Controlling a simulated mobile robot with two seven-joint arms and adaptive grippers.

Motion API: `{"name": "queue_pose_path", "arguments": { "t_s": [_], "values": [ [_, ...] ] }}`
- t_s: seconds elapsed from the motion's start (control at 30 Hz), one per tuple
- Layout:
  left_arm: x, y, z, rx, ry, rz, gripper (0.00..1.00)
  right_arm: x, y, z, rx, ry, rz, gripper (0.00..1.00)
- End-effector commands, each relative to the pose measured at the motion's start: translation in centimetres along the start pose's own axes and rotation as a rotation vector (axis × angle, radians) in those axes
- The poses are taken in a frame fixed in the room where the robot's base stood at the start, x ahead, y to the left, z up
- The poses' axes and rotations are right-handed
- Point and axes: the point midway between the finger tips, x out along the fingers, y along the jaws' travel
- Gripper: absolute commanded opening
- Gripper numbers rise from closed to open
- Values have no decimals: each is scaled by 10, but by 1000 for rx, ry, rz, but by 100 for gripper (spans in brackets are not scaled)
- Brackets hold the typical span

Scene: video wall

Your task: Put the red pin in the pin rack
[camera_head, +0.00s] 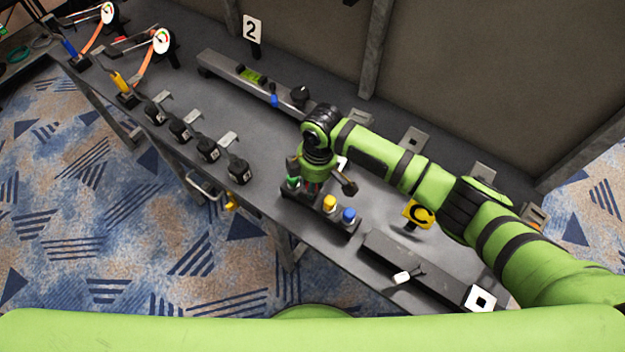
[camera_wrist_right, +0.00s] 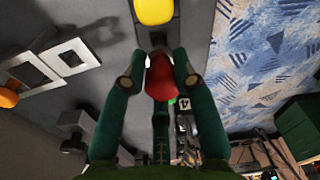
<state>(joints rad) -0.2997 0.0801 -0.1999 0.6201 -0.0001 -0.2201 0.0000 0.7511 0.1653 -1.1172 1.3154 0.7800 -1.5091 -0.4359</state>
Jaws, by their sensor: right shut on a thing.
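The red pin (camera_wrist_right: 160,78) is between the two fingertips of my right gripper (camera_wrist_right: 160,84) in the wrist view, and the fingers are shut on it. In the head view my right gripper (camera_head: 318,180) points down over the dark pin rack (camera_head: 319,218), and only a little of the red pin shows under it. The rack holds a yellow pin (camera_head: 329,203), a blue pin (camera_head: 348,215) and a green pin (camera_head: 293,183). The red pin is in line with the rack, but I cannot tell whether its lower end is inside a hole. My left gripper is not in view.
Several black padlock-like blocks (camera_head: 208,148) line the bench's front edge at left. A long grey rail (camera_head: 238,76) lies at the back. A yellow "C" sign (camera_head: 418,215) and a dark bar (camera_head: 400,255) are to the right of the rack.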

Motion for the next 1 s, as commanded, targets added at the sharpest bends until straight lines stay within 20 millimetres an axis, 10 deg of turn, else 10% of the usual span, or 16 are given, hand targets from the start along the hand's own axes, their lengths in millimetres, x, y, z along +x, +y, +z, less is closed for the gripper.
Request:
{"name": "queue_pose_path", "arguments": {
  "t_s": [1.0],
  "values": [
    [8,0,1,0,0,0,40,15,0,1,0,1,0,0]
  ]
}}
